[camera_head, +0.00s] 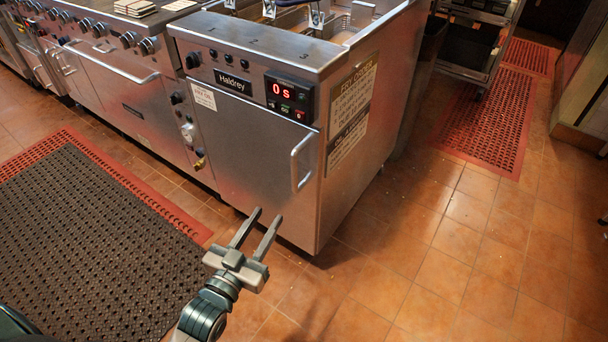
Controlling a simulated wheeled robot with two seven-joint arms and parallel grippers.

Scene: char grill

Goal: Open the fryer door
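The fryer (262,50) stands ahead of me, a steel cabinet with a red "0s" display and baskets in its top. Its door (248,150) is on the front face and looks closed. The vertical bar handle (302,161) is on the door's right side. My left gripper (257,220) is open and empty, with its two fingers pointing up toward the lower part of the door. It shows below and left of the handle and does not hold it. My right gripper is not in view.
A steel range with knobs and an oven handle (112,66) adjoins the fryer on the left. A dark mat with red edging (85,240) lies at left. Another red mat (487,121) and a wheeled rack (470,42) are at right. Tiled floor (430,250) is clear at front right.

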